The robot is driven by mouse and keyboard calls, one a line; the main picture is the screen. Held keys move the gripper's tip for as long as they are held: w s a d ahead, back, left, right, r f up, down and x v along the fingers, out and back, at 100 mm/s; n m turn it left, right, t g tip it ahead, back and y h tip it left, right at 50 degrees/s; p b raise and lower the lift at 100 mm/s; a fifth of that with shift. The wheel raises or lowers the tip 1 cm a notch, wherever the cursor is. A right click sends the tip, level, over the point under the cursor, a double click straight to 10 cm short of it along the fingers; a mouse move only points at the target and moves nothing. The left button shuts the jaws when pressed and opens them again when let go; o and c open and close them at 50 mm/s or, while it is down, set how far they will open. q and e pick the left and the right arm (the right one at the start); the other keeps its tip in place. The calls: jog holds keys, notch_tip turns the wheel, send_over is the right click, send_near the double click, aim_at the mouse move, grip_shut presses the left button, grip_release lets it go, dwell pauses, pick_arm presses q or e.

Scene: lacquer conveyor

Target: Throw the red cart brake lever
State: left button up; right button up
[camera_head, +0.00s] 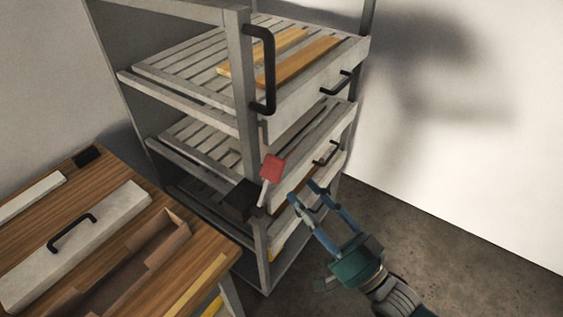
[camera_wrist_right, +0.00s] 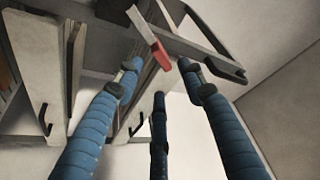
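The red brake lever (camera_head: 272,167) sits on the front post of the grey cart (camera_head: 246,90), with a red grip on a pale metal bar above a dark block. My right gripper (camera_head: 305,196) is just to the right of the lever and slightly below it, with its blue fingers spread and nothing between them. In the right wrist view the red grip (camera_wrist_right: 161,57) shows beyond the open fingers (camera_wrist_right: 160,80), near the picture's top. I see no clear contact between fingers and lever. My left gripper is not in view.
The cart has slatted shelves with wooden boards (camera_head: 300,60) and several black handles (camera_head: 262,70). A wooden workbench (camera_head: 110,230) with a pale handled block (camera_head: 75,245) stands at the left. Bare floor (camera_head: 440,235) lies at the right, before a white wall.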

aim_at(276, 167)
jog(key=x, duration=0.8)
jog(key=shift+w+a, duration=0.2)
jog(key=shift+w, duration=0.1)
jog(key=shift+w+a+r, duration=0.1)
jog(key=shift+w+a, duration=0.15)
jog(key=shift+w, duration=0.1)
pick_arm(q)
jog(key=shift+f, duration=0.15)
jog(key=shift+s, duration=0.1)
pick_arm(e)
grip_shut()
